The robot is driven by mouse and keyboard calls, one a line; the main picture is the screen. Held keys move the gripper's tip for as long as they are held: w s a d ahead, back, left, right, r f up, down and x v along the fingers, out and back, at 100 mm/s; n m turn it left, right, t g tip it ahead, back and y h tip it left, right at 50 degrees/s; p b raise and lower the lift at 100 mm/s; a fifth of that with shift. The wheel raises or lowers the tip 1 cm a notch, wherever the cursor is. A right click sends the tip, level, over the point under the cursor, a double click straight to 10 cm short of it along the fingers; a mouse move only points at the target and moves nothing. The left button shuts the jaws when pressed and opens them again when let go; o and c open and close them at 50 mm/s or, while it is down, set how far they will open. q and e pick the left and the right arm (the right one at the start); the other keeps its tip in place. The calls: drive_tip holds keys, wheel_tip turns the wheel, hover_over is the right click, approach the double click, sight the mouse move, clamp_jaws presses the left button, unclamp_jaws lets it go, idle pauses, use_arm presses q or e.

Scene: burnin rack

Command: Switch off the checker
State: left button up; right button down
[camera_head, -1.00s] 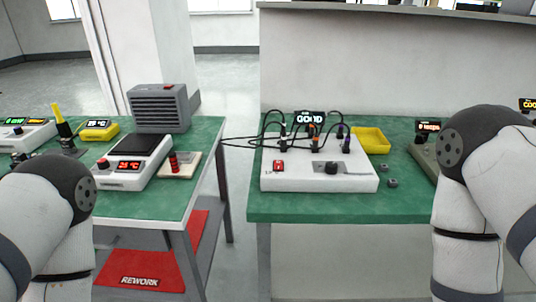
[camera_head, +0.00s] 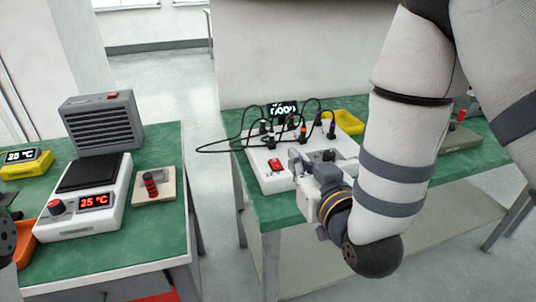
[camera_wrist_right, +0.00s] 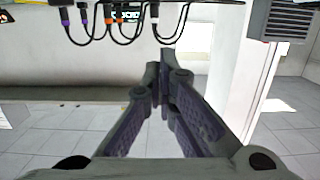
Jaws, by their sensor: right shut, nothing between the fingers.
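The checker, a white box (camera_head: 276,184) with a lit black display (camera_head: 283,109), stands on the right green bench in the head view. Its red switch (camera_head: 275,165) is on the left of the top face. A dark knob (camera_head: 328,156) sits right of it, partly behind my gripper. My right gripper (camera_head: 296,160) is over the front of the checker, its tips just right of the red switch; I cannot tell if they touch the box. In the wrist view the right fingers (camera_wrist_right: 165,78) are closed together and empty.
Several black cables (camera_head: 236,140) loop up from plugs on the checker and out to the left. A yellow tray (camera_head: 350,129) is behind it. The left bench (camera_head: 155,235) holds a hot plate (camera_head: 75,220), a grey heater box (camera_head: 103,122) and a small red-button block (camera_head: 154,197).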

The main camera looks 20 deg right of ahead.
use_arm(q)
drive_tip(key=shift+d, duration=0.15)
use_arm(e)
drive_tip(key=shift+d+r, duration=0.1)
drive_tip(key=shift+d, duration=0.05)
drive_tip(key=b, duration=0.1)
hover_over(280, 167)
drive_tip(key=shift+s+f, duration=0.35)
drive_tip(key=shift+f, duration=0.5)
drive_tip(key=f, duration=0.2)
drive_tip(key=shift+w+f+b, duration=0.3)
drive_tip(key=shift+w+b, duration=0.05)
drive_tip(key=shift+b, duration=0.05)
drive_tip(key=shift+w+f, duration=0.1)
drive_tip(key=shift+f, duration=0.4)
use_arm(q)
drive_tip(key=shift+s+f+g, duration=0.5)
drive_tip(key=shift+s+f, duration=0.7)
drive_tip(key=shift+s, duration=0.05)
